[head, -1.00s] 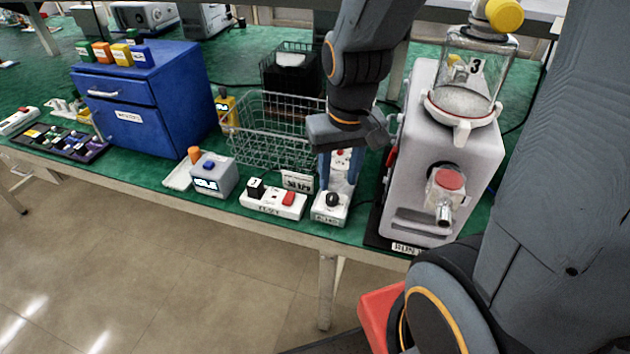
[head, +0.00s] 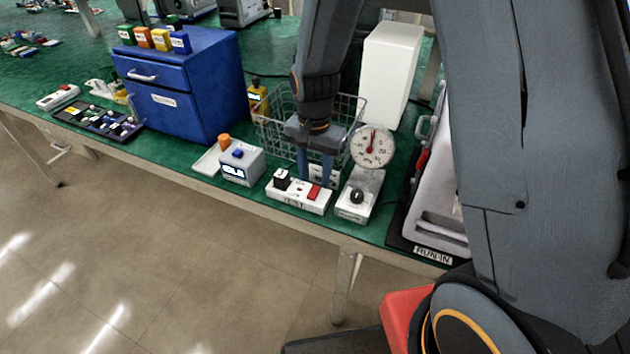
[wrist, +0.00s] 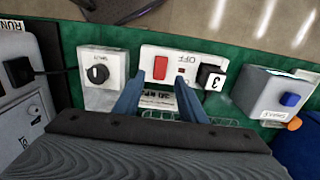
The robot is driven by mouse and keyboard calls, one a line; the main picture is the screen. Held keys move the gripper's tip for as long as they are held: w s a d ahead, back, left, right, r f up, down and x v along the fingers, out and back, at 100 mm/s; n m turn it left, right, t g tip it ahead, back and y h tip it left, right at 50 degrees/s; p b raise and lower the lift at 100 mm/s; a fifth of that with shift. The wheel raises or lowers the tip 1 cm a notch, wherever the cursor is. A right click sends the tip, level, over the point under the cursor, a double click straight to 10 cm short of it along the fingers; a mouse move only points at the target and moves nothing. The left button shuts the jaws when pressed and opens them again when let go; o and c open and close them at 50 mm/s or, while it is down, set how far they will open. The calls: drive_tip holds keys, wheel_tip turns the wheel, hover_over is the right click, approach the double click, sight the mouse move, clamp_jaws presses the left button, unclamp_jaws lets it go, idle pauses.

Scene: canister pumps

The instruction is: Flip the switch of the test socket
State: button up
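The test socket (head: 293,199) is a white strip near the table's front edge, with a red switch (head: 314,192) at its right end and a black plug (head: 282,179) at its left. My gripper (head: 315,178) points down just behind the switch end, its blue fingers apart and empty. In the wrist view, the open gripper (wrist: 159,84) has its fingertips on either side of the red switch (wrist: 161,67); contact cannot be told. The word OFF and a small dark red lamp (wrist: 182,70) show beside the switch.
A white knob box (head: 357,205) with a dial gauge (head: 372,147) stands close right of the socket. A grey display box (head: 242,165) with a blue button is to the left. A wire basket (head: 270,130) is behind. The pump (head: 437,205) stands further right.

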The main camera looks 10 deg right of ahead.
sight(315, 189)
drive_tip(key=shift+f, duration=1.65)
drive_tip(key=shift+c, duration=0.3)
clamp_jaws()
